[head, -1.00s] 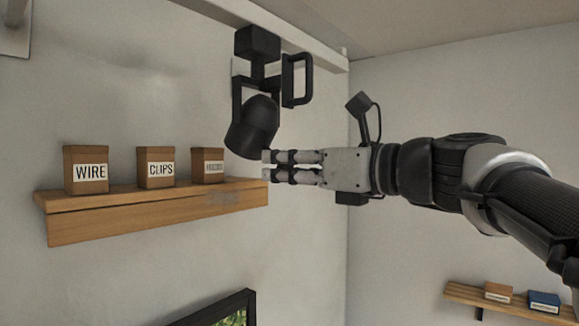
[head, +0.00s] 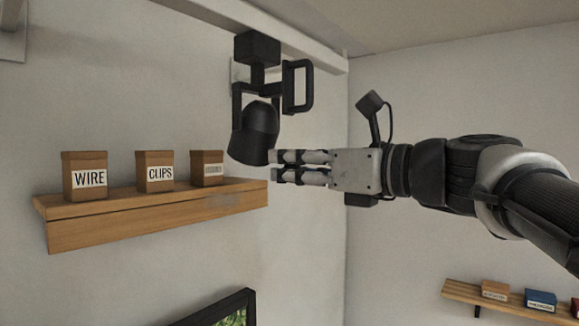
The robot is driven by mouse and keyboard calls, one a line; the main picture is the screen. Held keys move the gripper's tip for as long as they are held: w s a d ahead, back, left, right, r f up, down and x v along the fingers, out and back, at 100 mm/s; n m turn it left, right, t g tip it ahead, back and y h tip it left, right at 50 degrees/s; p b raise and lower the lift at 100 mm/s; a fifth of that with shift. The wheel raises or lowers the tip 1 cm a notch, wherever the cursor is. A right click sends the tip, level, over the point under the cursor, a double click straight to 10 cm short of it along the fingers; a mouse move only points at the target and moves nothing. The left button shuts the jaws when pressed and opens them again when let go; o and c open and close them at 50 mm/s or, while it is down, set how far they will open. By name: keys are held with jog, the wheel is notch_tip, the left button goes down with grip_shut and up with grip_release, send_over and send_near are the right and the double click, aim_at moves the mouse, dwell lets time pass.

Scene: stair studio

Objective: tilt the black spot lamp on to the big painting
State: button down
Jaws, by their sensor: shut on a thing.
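The black spot lamp (head: 254,132) hangs from a rail near the ceiling in the head view. Its head points mostly downward with a slight lean to the left, and a black loop handle is on its right side. My gripper (head: 272,166) comes in from the right, its two fingers close together at the lower right edge of the lamp head. It is shut on the lamp there; the exact grip at the fingertips is hard to make out. Of a framed painting (head: 238,301), only the upper right corner shows at the bottom.
A wooden wall shelf (head: 150,220) left of the lamp holds boxes labelled WIRE (head: 85,162) and CLIPS (head: 155,162), plus a third box (head: 207,160). A lower shelf (head: 462,292) with small boxes is at bottom right. The white rail (head: 300,45) runs above the lamp.

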jog(key=c, duration=1.9)
grip_release()
jog(key=shift+r, duration=0.25)
jog(key=o, duration=0.4)
jog(key=shift+s+d, duration=0.15)
jog(key=shift+s, duration=0.05)
jog(key=shift+o, duration=0.8)
jog(key=shift+w+f, duration=0.15)
jog(key=v, duration=0.7)
jog(key=shift+s, duration=0.2)
jog(key=shift+d+f, duration=0.1)
